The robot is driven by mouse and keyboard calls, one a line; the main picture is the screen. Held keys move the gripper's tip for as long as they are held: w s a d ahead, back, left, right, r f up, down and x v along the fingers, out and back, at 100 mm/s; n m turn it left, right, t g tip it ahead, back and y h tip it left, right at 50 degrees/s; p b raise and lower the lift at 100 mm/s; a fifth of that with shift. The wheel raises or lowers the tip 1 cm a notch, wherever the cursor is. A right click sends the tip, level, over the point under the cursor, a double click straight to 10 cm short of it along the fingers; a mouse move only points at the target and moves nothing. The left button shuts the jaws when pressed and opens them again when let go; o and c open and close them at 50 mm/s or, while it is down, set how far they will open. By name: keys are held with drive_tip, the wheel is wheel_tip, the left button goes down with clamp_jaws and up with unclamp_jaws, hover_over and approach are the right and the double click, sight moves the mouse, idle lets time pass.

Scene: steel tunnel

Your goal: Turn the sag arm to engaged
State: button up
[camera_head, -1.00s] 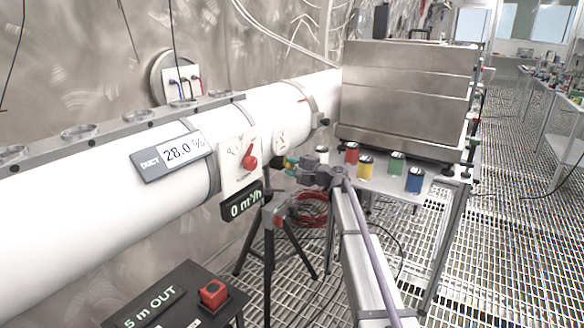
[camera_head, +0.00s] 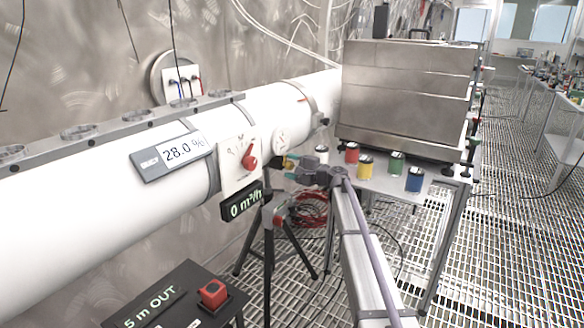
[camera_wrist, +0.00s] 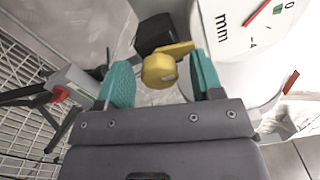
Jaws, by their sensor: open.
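In the wrist view, a yellow arm with a rounded knob end (camera_wrist: 158,72), which looks like the sag arm, lies in front of a black block (camera_wrist: 157,33). My gripper (camera_wrist: 162,70) is open, one teal pad on each side of the knob. The left pad is clear of it; the right pad is close to the yellow arm, and I cannot tell if they touch. Beside it is a white dial (camera_wrist: 235,30) marked "mm" with a red needle. In the head view, my gripper (camera_head: 291,166) is beside the white duct, where a small yellow patch shows; the arm's setting is not readable.
The white duct (camera_head: 90,190) runs along the wall, with a red knob (camera_head: 249,162) on a plate and a "0 m³/h" display (camera_head: 243,204). A tripod (camera_head: 270,240) stands below. Coloured cans, including a blue one (camera_head: 414,180), stand on the table to the right.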

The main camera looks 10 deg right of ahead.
drive_tip(key=v, duration=1)
drive_tip(key=shift+s+d, duration=0.3)
